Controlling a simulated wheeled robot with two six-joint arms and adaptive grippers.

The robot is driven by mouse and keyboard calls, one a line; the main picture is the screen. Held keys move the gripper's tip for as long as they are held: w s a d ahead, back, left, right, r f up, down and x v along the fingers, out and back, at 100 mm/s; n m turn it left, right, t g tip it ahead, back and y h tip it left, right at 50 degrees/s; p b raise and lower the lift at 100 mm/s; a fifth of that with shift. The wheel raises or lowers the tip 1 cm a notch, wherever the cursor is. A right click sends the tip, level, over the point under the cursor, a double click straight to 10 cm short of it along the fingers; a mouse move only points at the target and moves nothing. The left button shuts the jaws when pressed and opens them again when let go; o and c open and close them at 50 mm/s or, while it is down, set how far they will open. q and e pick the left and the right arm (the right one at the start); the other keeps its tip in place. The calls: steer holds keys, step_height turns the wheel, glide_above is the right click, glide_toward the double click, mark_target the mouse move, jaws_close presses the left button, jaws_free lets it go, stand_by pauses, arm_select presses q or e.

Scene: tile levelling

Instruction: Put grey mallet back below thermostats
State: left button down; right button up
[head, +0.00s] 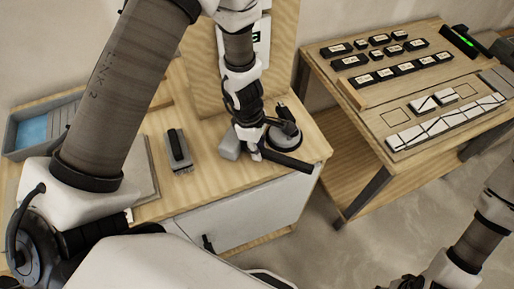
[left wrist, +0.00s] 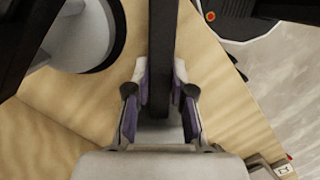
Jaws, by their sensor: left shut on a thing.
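My left gripper (head: 256,150) is shut on the grey mallet (head: 229,147), low over the wooden bench. The mallet's grey head is left of the fingers, and its black handle points right toward the bench's front corner. In the left wrist view the black handle (left wrist: 162,50) runs up between the fingers (left wrist: 160,105). I cannot tell whether the mallet touches the bench top. A thermostat (head: 258,37) with a green-marked display is on the upright wooden board behind, partly hidden by my left arm. My right gripper (head: 405,283) is only partly in view at the bottom edge.
A round grey tool (head: 284,130) with a black top stands close beside the mallet. A brush (head: 178,150) lies left on the bench (head: 210,190). A grey tray (head: 30,132) with blue inside is far left. A second table (head: 365,130) at right holds black blocks and white tiles.

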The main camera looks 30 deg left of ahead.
arm_select(q)
steer(key=shift+d+f, duration=0.15)
steer(key=shift+d, duration=0.05)
steer(key=c, duration=1)
jaws_free()
steer(key=shift+a, duration=0.1)
steer(key=shift+r, duration=0.5)
steer(key=r+p, duration=0.2)
steer(key=r, duration=0.1)
steer(key=a+r+p, duration=0.1)
steer(key=r+p, duration=0.1)
steer(key=r, duration=0.2)
steer(key=a+r+p, duration=0.1)
steer(key=r+p, duration=0.1)
steer(key=r, duration=0.2)
steer(key=shift+r+p, duration=0.1)
steer(key=shift+p, duration=0.3)
steer(key=shift+s, duration=0.1)
